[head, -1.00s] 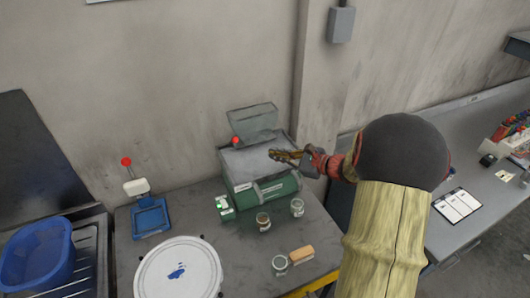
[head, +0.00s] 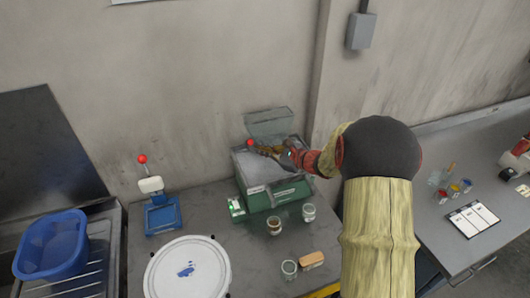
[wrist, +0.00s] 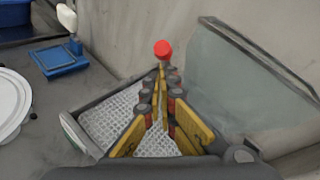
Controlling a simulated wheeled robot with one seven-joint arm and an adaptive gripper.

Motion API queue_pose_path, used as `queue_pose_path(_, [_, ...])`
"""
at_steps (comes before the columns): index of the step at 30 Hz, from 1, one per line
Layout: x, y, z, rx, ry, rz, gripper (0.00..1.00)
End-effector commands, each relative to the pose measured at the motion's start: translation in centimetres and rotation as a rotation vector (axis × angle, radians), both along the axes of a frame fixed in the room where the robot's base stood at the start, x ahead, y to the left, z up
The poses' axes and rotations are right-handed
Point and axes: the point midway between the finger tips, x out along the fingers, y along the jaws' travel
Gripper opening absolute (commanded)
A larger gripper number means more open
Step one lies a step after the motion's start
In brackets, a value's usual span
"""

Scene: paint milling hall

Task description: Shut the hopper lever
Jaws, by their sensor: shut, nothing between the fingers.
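The green mill (head: 275,195) stands on the bench against the wall, with a grey hopper on top. The hopper lever's red knob (head: 250,142) shows at the hopper's back left. In the wrist view, the red knob (wrist: 162,49) appears just beyond my fingertips; its stem is hidden behind them. My gripper (head: 259,150) is shut and empty, reaching over the hopper from the right. In the wrist view, its yellow fingers (wrist: 161,70) point at the knob, and I cannot tell whether they touch it. A mesh grille (wrist: 112,122) lies below the fingers.
A raised clear panel (wrist: 245,85) stands close on the right of my fingers. Glass jars (head: 308,212) and a wooden-backed brush (head: 312,260) stand before the mill. A blue press with another red knob (head: 143,159) and a round white lid (head: 187,272) are left.

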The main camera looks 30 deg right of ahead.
Motion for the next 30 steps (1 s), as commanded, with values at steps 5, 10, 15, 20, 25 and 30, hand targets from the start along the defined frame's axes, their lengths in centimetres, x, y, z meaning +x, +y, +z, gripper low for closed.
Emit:
queue_pose_path(5, [0.0,0.0,0.0,0.0,0.0,0.0,0.0])
queue_pose_path(10, [0.1,0.0,0.6,0.004,0.017,0.001,0.0])
queue_pose_path(15, [0.6,-0.1,1.7,0.017,0.081,0.004,0.0])
queue_pose_path(20, [1.0,-0.2,2.4,0.031,0.147,0.002,0.0])
queue_pose_path(25, [1.6,-0.3,3.1,0.043,0.21,0.004,0.0])
queue_pose_path(30, [2.0,-0.4,3.6,0.057,0.272,0.002,0.0])
